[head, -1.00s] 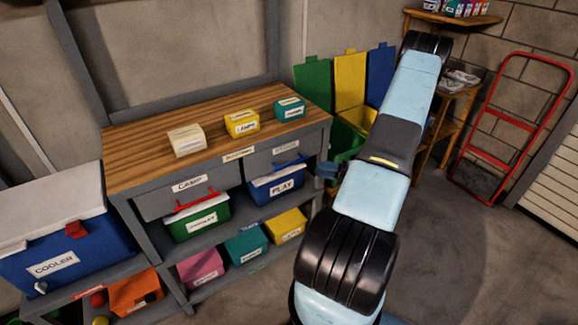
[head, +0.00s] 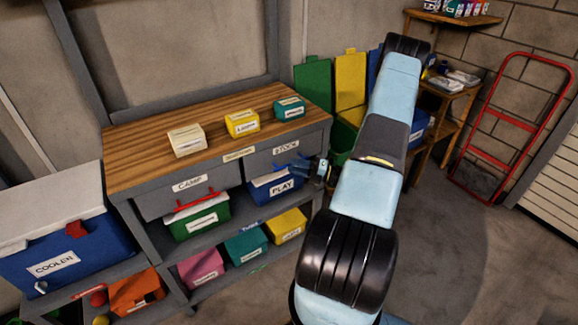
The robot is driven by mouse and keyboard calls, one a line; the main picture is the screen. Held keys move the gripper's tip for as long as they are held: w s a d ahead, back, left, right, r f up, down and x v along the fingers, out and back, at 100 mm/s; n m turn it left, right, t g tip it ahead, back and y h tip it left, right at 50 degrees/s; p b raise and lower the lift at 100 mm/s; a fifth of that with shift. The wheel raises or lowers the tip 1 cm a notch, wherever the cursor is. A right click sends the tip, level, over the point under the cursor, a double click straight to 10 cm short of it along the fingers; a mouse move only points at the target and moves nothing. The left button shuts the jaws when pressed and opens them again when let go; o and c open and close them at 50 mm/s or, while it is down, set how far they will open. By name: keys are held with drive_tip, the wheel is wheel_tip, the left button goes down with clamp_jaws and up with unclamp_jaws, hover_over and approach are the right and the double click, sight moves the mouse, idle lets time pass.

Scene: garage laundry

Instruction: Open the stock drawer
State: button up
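The stock drawer (head: 260,164) is the right-hand drawer under the wooden bench top, with a STOCK label (head: 286,147) on its grey front. It looks shut. Its blue bar handle (head: 287,167) is low on the front and partly lost against the dark gripper. My gripper (head: 303,168) is at the right end of this handle, close to the drawer front. The fingers are small, dark and partly overlapped, so I cannot tell whether they are open or touch the handle.
The CAMP drawer (head: 160,201) with a red handle (head: 197,201) is on the left. A blue PLAY box (head: 262,190) sits below the stock drawer. Small boxes stand on the bench top (head: 150,120). A cooler (head: 70,262) stands at left. Floor in front is clear.

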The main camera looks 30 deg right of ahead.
drive_tip(key=shift+x, duration=1.25)
clamp_jaws()
